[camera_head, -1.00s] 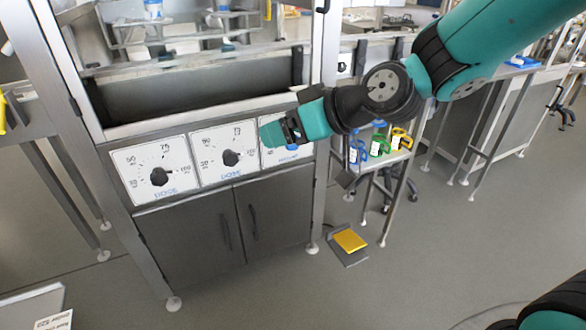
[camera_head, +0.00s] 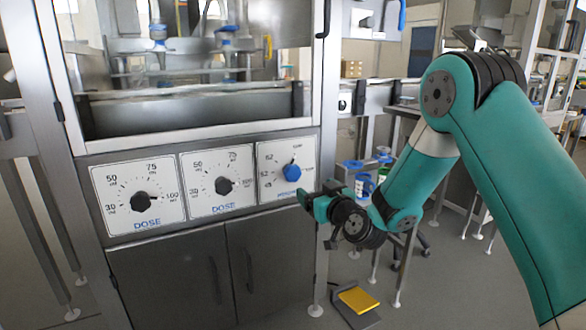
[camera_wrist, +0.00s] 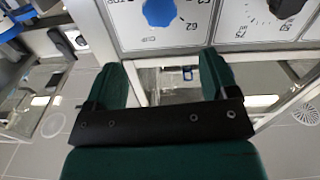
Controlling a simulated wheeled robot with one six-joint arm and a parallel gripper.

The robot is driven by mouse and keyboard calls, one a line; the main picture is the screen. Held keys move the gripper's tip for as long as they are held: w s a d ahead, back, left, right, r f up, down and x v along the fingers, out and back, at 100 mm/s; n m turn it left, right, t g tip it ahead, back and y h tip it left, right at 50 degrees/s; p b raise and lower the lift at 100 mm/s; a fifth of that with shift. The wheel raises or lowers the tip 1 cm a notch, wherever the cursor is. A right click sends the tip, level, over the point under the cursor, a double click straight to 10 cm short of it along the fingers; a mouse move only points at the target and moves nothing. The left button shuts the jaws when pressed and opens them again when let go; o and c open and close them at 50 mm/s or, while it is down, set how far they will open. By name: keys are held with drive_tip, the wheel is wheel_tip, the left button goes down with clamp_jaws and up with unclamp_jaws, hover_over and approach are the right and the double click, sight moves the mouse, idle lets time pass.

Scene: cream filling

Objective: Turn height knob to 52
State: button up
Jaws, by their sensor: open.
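The blue knob (camera_head: 292,172) sits on the rightmost white dial panel (camera_head: 267,190) of the machine. Numbers and words ring it, too blurred to read surely. A small dark mark shows at the knob's upper edge in the head view. The wrist view shows the knob upside down, cut by the top edge (camera_wrist: 160,11). My gripper (camera_head: 304,199) is open and empty, just below and right of the knob, apart from it. In the wrist view its two dark green fingers (camera_wrist: 161,62) stand wide apart, with the knob beyond their tips.
Two dose dials with black knobs (camera_head: 139,201) and (camera_head: 223,186) are left of the blue one. Grey cabinet doors (camera_head: 215,270) lie below. A yellow pedal (camera_head: 358,300) is on the floor. Coloured-handled containers (camera_head: 366,186) stand on a trolley behind my arm.

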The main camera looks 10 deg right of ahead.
sight(294, 173)
drive_tip(key=x, duration=1.2)
drive_tip(key=shift+w+a+p, duration=0.1)
drive_tip(key=shift+w+p, duration=0.05)
drive_tip(key=shift+p, duration=0.15)
drive_tip(key=shift+x, duration=0.8)
drive_tip(key=c, duration=0.9)
